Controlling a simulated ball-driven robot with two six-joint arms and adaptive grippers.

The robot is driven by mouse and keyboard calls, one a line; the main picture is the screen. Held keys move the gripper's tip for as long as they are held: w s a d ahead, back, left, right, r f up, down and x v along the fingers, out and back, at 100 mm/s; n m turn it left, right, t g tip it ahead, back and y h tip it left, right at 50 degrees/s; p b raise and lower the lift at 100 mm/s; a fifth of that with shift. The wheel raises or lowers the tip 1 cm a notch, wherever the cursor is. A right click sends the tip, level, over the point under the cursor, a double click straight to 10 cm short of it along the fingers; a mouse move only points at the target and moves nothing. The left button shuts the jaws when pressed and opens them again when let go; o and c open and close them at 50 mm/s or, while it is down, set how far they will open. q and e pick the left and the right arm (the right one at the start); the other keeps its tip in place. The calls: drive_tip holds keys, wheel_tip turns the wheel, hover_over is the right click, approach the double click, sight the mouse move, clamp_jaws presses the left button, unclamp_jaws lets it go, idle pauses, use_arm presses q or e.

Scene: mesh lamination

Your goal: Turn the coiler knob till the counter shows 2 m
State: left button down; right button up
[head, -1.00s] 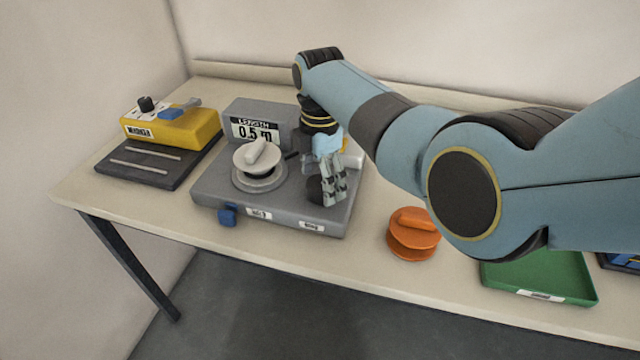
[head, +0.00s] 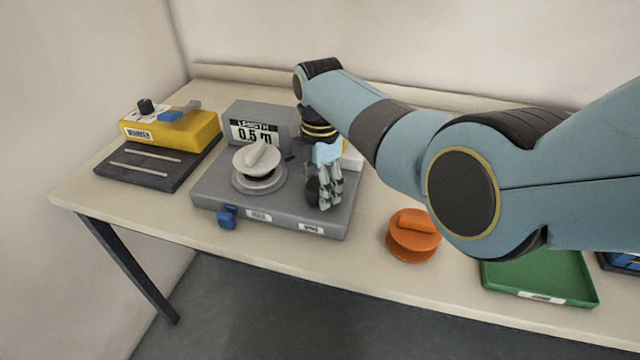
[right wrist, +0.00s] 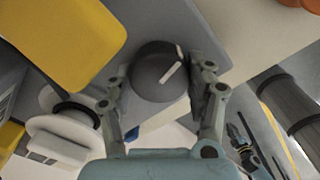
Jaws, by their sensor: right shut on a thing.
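The grey coiler (head: 285,218) stands on the table with a counter display (head: 254,133) reading 0.5 m. A pale round spool with a raised grip (head: 257,160) sits on its top at the left. My right gripper (head: 325,203) points down over the coiler's right part, its fingers shut on the dark round coiler knob (head: 311,191). In the right wrist view the knob (right wrist: 158,75), with a white pointer line, sits between the two fingers (right wrist: 160,95). The head view hides part of the knob behind the fingers. My left gripper is out of view.
A yellow device (head: 172,128) with a dark plate (head: 140,165) stands at the left. The table's front left is clear.

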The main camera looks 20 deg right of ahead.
drive_tip(key=shift+r+m+p, duration=0.1)
drive_tip(key=shift+m+p, duration=0.3)
drive_tip(key=shift+m, duration=0.3)
drive_tip(key=shift+m+p, duration=0.55)
drive_tip(key=shift+m, duration=0.65)
drive_tip(key=m+p, duration=0.1)
drive_tip(key=m, duration=0.4)
drive_tip(key=m+p, duration=0.1)
drive_tip(key=m, duration=0.5)
drive_tip(key=shift+w+m, duration=0.1)
drive_tip(key=shift+m, duration=0.3)
drive_tip(key=m, duration=0.5)
drive_tip(key=shift+m, duration=0.3)
drive_tip(key=o, duration=1.2)
drive_tip(key=shift+c, duration=0.2)
